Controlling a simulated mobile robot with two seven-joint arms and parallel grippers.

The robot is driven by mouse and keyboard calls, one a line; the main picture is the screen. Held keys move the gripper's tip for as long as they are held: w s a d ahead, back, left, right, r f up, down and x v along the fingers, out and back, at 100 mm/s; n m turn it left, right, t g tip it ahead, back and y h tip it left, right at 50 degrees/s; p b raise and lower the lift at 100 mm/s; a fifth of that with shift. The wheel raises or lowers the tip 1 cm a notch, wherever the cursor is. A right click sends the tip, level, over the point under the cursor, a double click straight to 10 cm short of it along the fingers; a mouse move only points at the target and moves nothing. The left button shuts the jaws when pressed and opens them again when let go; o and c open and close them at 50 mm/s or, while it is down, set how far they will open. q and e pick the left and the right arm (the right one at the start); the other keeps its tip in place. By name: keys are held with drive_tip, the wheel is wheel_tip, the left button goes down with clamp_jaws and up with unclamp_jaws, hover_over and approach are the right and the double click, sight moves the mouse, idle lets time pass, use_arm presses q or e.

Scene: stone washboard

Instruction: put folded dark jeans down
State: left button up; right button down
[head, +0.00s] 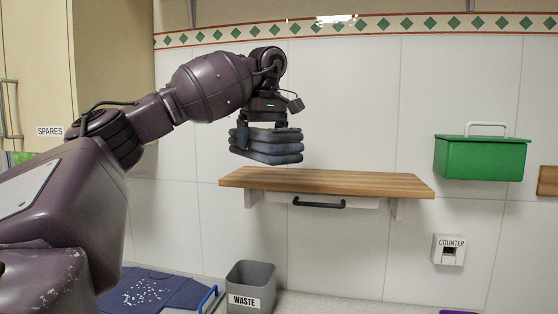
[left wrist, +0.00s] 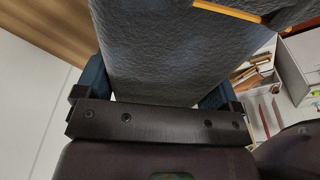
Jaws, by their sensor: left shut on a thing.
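The folded dark jeans (head: 266,147) are a blue-grey layered stack in the head view. My left gripper (head: 267,130) is shut on them from above and holds them level. They hang over the left end of the wooden wall shelf (head: 340,183), with a visible gap below them in the head view. In the left wrist view the jeans (left wrist: 175,55) fill the middle between the fingers, and part of the wooden shelf (left wrist: 45,30) shows at the upper left. My right gripper is in neither view.
The shelf top is bare. Under it are a dark handle (head: 318,203) and brackets. A grey waste bin (head: 251,285) stands below. A green box (head: 481,158) and a counter device (head: 448,250) are on the wall at right. A cabinet (head: 112,60) stands at left.

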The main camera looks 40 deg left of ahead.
use_arm(q)
drive_tip(key=w+a+f+p, duration=0.1)
drive_tip(key=w+a, duration=0.1)
drive_tip(key=w, duration=0.1)
drive_tip(key=w+a+f+p, duration=0.1)
drive_tip(key=w+a+p, duration=0.1)
drive_tip(key=w, duration=0.2)
drive_tip(key=w+a+f+p, duration=0.1)
drive_tip(key=w+a, duration=0.1)
drive_tip(key=w, duration=0.2)
wheel_tip(320, 180, down, 3)
drive_tip(key=shift+f, duration=0.2)
drive_tip(key=shift+w+a+f+p, duration=0.2)
drive_tip(key=shift+f+p, duration=0.1)
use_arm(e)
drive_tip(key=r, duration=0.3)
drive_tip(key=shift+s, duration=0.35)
use_arm(q)
drive_tip(key=shift+d, duration=0.1)
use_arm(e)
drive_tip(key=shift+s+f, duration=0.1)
